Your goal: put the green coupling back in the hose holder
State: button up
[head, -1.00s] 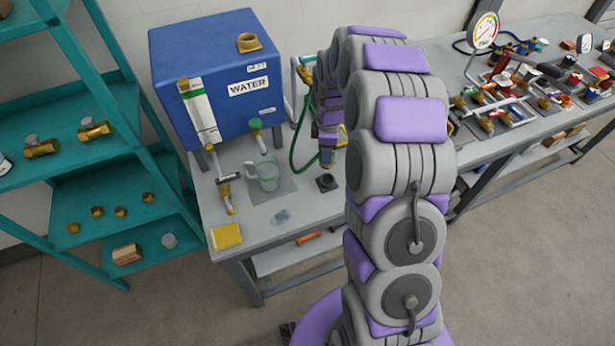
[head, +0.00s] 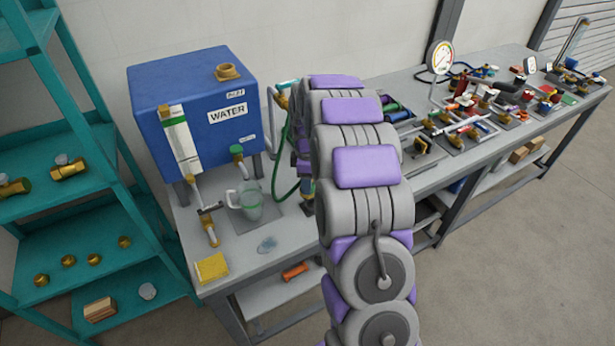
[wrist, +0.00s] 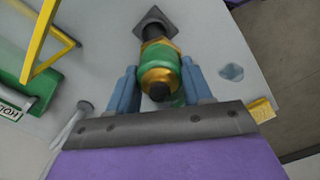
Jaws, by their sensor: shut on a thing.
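The green coupling (wrist: 160,66), green with brass-coloured rings and a dark near end, is between the two blue fingers of my gripper (wrist: 158,72) in the wrist view. The gripper is shut on it. Just beyond it, in line with it, a dark cylindrical piece stands on a dark square base (wrist: 157,20), apparently the hose holder. I cannot tell whether the coupling is seated in it. In the head view my arm hides the gripper and coupling. The green hose (head: 285,160) hangs behind the arm.
The blue water tank (head: 190,110) stands at the back left of the bench, with a clear jug (head: 246,202) in front. A yellow sponge-like block (head: 212,268) lies at the front corner. Teal shelves (head: 90,225) stand left. A crowded bench (head: 500,110) extends right.

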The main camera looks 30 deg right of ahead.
jog(key=shift+d+f+b, duration=0.35)
jog(key=shift+d+f, duration=0.65)
jog(key=shift+f, duration=0.2)
jog(key=shift+a+r+p, duration=0.15)
jog(key=shift+a+p, duration=0.15)
jog(key=shift+a, duration=0.75)
jog(key=shift+d, duration=1.05)
jog(key=shift+p, duration=0.3)
jog(key=shift+a, duration=0.15)
jog(key=shift+d+f, duration=0.2)
jog(key=shift+f, duration=0.05)
jog(key=shift+s+a+f, duration=0.1)
jog(key=shift+a+f, duration=0.1)
jog(key=shift+f, duration=0.65)
